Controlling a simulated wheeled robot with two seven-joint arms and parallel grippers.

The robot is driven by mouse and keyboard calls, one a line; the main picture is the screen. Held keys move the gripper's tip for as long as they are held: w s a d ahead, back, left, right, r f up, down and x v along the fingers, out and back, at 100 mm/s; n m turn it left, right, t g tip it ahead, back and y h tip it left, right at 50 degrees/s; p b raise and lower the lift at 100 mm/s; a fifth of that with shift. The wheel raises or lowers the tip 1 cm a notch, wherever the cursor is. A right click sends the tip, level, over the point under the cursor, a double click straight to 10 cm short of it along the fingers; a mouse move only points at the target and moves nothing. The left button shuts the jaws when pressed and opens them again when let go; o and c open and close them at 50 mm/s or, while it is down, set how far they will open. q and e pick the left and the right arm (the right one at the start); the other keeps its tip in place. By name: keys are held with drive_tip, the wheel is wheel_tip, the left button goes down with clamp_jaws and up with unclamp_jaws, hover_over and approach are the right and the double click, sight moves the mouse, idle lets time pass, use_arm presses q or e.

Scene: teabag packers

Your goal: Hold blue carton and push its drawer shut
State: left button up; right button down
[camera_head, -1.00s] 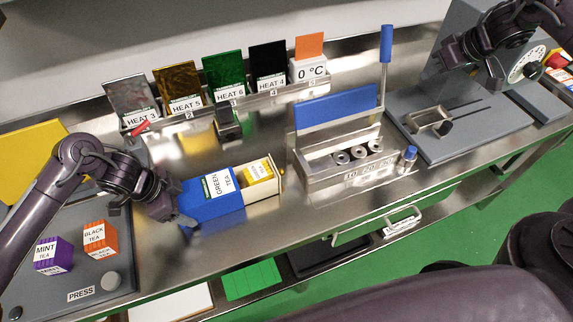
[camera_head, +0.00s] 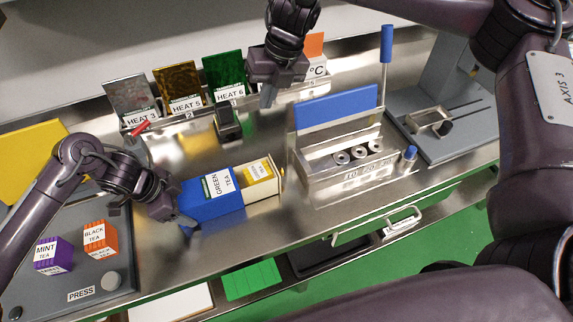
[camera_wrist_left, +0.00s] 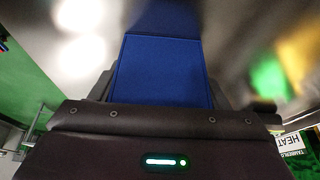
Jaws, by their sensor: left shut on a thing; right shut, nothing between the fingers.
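The blue carton (camera_head: 208,207) labelled green tea lies on the steel bench. Its cream drawer (camera_head: 264,188) sticks out of the right end, with a yellow packet (camera_head: 259,170) inside. My left gripper (camera_head: 172,208) is shut on the carton's left end. In the left wrist view the blue carton (camera_wrist_left: 160,72) fills the space ahead of the gripper. My right gripper (camera_head: 268,92) is shut and empty, above the back of the bench, up and to the right of the drawer and apart from it.
A rack of heat plates (camera_head: 180,90) stands behind the carton. A steel holder with rings and a blue plate (camera_head: 337,108) stands to the right of the drawer. Mint (camera_head: 53,256) and black tea (camera_head: 99,239) boxes sit at the left. Bare bench lies in front.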

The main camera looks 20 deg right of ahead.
drive_tip(key=s+f+n+h, duration=0.1)
drive_tip(key=f+n+h, duration=0.1)
drive_tip(key=n, duration=0.3)
drive_tip(key=s+a+f+n+g+h, duration=0.1)
drive_tip(key=s+f+n+h, duration=0.1)
drive_tip(key=n, duration=0.3)
drive_tip(key=s+a+f+n+h, duration=0.1)
drive_tip(key=s+f+n+h, duration=0.1)
drive_tip(key=n, duration=0.3)
drive_tip(key=shift+s+a+f+g, duration=0.1)
drive_tip(key=shift+s+f+g, duration=0.05)
drive_tip(key=shift+f, duration=0.3)
drive_tip(key=shift+s+a+f+g, duration=0.1)
drive_tip(key=shift+f+g, duration=0.05)
drive_tip(key=shift+f, duration=0.3)
drive_tip(key=shift+s+d+f+n+h, duration=0.2)
drive_tip(key=shift+d+n+h, duration=0.25)
drive_tip(key=shift+n, duration=0.45)
drive_tip(key=x, duration=1)
drive_tip(key=shift+f, duration=0.1)
